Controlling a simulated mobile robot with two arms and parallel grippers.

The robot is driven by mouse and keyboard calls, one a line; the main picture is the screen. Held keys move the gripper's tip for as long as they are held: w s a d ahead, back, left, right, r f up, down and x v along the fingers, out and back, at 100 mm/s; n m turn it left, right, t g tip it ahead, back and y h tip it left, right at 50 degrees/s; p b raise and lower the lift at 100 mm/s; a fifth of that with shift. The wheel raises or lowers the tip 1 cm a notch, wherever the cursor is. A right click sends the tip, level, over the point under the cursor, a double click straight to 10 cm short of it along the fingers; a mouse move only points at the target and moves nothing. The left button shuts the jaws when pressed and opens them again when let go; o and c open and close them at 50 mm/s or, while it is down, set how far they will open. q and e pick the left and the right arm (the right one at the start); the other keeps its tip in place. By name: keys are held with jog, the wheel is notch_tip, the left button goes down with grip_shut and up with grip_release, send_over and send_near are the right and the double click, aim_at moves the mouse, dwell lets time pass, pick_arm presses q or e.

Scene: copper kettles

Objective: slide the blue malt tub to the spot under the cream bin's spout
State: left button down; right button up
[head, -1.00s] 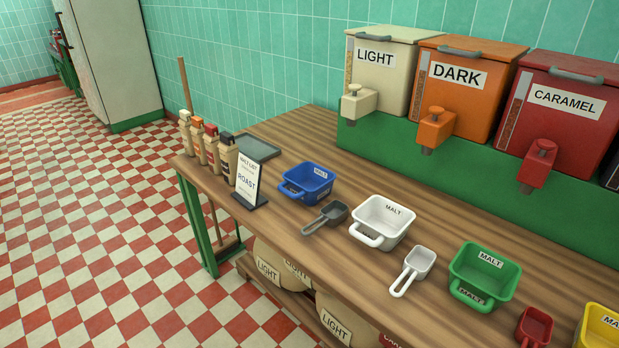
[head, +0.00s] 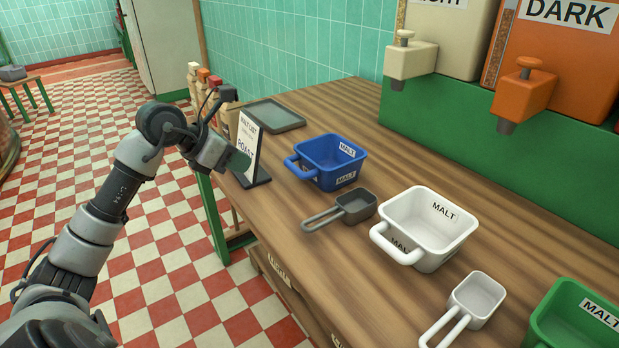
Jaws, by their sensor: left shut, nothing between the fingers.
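The blue malt tub (head: 331,165) stands upright on the wooden table, its handle toward the left. The cream bin (head: 447,45) sits on the green stand at the back, its spout (head: 410,62) sticking out over the table edge of that stand. The tub is to the left of and nearer than the spout, not beneath it. My left gripper (head: 240,162) is shut and empty, in front of the small sign and left of the tub, apart from the tub. My right gripper is out of view.
A sign (head: 249,150) and a grey tray (head: 275,116) stand left of the tub. A grey scoop (head: 354,207), a white tub (head: 432,225) and a white scoop (head: 477,298) lie nearer. Bare wood (head: 385,140) lies between the blue tub and the green stand (head: 450,115).

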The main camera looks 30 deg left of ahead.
pick_arm(q)
jog(key=shift+y, duration=0.4)
jog(key=x, duration=0.9)
jog(key=shift+a+r, duration=0.1)
jog(key=shift+w+d+r, duration=0.1)
jog(key=shift+w+d, duration=0.1)
jog(key=shift+w, duration=0.35)
jog(key=shift+w+d+r, duration=0.1)
jog(key=shift+w+d, duration=0.1)
jog(key=shift+w, duration=0.4)
jog(key=shift+w+d, duration=0.25)
jog(key=shift+w, duration=0.35)
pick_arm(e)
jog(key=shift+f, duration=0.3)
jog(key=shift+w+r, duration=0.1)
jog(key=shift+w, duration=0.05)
